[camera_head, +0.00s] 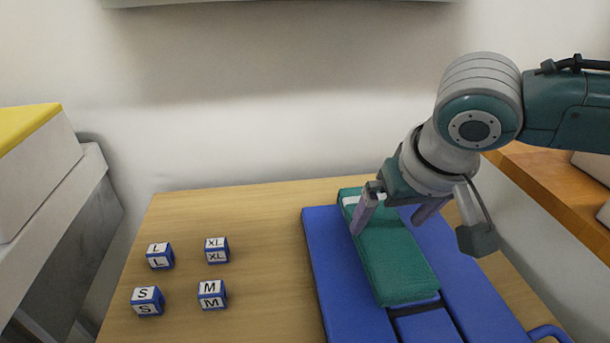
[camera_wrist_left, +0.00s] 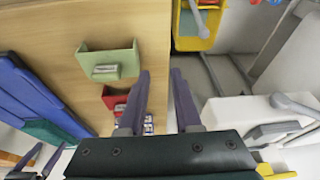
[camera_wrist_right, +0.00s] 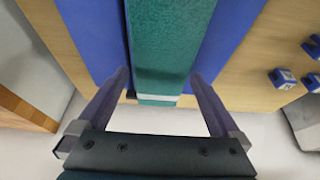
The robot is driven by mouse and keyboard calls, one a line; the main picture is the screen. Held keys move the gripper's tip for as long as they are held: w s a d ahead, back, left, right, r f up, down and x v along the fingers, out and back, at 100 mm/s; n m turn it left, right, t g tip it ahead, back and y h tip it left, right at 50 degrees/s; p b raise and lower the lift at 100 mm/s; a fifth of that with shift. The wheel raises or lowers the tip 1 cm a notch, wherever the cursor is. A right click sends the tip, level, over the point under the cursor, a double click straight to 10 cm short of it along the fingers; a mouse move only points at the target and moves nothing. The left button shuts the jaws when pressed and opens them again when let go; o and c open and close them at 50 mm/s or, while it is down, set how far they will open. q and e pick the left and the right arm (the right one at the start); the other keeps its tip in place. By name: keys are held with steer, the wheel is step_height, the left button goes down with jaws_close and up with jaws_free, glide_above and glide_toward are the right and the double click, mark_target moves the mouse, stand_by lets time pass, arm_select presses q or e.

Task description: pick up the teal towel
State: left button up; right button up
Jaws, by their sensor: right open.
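The teal towel (camera_head: 395,262) lies folded in a long block on a blue padded piece (camera_head: 335,262), with a white band at its far end. It also shows in the right wrist view (camera_wrist_right: 170,45), between my right fingers, and partly in the left wrist view (camera_wrist_left: 47,131). My right gripper (camera_head: 390,222) is open at the towel's far end, with a finger on either side. In the right wrist view the fingers (camera_wrist_right: 162,85) stand apart from its sides; contact is not clear. My left gripper (camera_wrist_left: 162,75) shows only in its wrist view, fingers apart and empty.
Several size blocks, such as the S block (camera_head: 147,300) and the XL block (camera_head: 216,250), stand on the wooden table's left. A green bin (camera_wrist_left: 108,65), a red bin (camera_wrist_left: 115,100) and a yellow container (camera_wrist_left: 195,25) show in the left wrist view. An orange-brown shelf (camera_head: 560,190) is at right.

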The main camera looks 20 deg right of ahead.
mark_target(382, 229)
steer(key=x, duration=0.3)
steer(key=shift+a+f+b, duration=0.1)
steer(key=shift+f+b, duration=0.1)
steer(key=shift+b, duration=0.2)
steer(key=shift+c, duration=0.2)
steer(key=c, duration=1)
steer(key=shift+r, duration=0.2)
